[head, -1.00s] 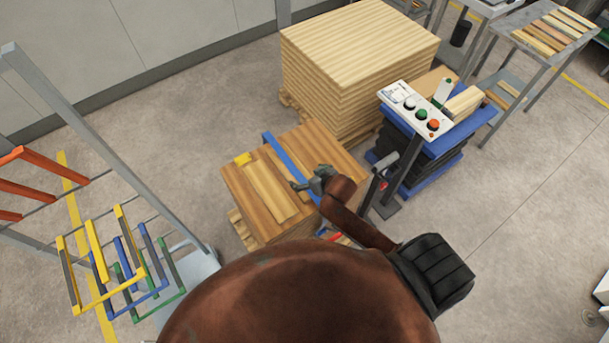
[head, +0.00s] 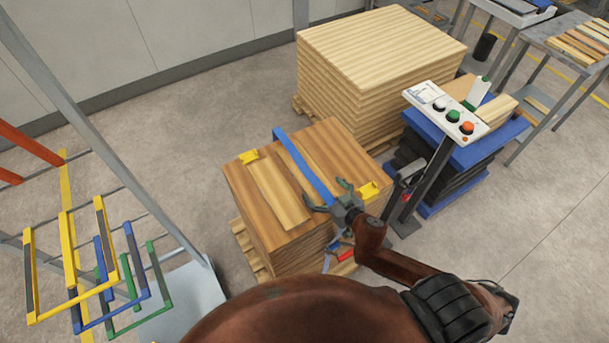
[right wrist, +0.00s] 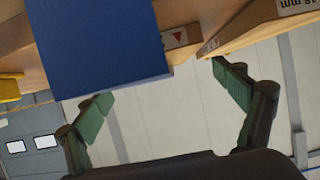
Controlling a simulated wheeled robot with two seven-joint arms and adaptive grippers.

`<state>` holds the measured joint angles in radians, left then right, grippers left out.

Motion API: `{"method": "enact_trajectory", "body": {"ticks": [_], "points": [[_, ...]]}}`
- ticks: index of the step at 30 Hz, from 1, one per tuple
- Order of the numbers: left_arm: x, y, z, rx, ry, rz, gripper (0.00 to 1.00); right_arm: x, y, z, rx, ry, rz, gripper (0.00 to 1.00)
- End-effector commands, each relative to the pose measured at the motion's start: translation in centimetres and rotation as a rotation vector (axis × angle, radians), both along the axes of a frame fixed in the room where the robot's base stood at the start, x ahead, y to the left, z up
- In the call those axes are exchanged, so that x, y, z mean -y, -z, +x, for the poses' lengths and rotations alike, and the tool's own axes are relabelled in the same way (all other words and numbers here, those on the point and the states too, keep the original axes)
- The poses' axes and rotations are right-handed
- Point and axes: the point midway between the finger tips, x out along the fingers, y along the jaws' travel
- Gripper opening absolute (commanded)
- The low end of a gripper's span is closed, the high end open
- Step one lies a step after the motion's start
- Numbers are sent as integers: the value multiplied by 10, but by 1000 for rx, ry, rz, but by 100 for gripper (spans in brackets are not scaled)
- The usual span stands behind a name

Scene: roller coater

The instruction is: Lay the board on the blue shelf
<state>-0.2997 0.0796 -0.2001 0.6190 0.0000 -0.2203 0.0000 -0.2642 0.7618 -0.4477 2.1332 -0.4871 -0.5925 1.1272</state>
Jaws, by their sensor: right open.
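A narrow light board (head: 278,194) lies flat on top of the brown wooden stack (head: 258,222), left of a blue strap (head: 305,167). The blue shelf (head: 112,312) is a blue U-shaped frame on the rack at the left, between a yellow and a green one. My right gripper (head: 328,194) is open and empty at the stack's near right edge, by the strap. In the right wrist view its green-padded fingers (right wrist: 160,82) are spread apart, with the strap (right wrist: 97,42) large beyond them. My left gripper is not in view.
A control panel (head: 446,111) on a post stands to the right, before a blue lift table (head: 480,146). A tall pale stack (head: 375,45) is behind. Floor between rack and stack is clear.

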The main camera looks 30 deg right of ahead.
Motion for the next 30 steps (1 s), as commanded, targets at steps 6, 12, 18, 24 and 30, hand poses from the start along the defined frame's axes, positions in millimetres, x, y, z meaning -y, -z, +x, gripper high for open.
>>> {"method": "enact_trajectory", "body": {"ticks": [6,12,18,24,30], "points": [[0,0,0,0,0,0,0,-1,6,22,1,0,-2,89],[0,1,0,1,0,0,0,-4,14,48,1,0,-5,89],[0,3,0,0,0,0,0,-6,22,65,-1,0,-2,89],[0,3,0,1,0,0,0,-6,23,65,-2,1,-1,89],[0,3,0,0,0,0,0,-6,23,65,-2,1,-1,77]]}}
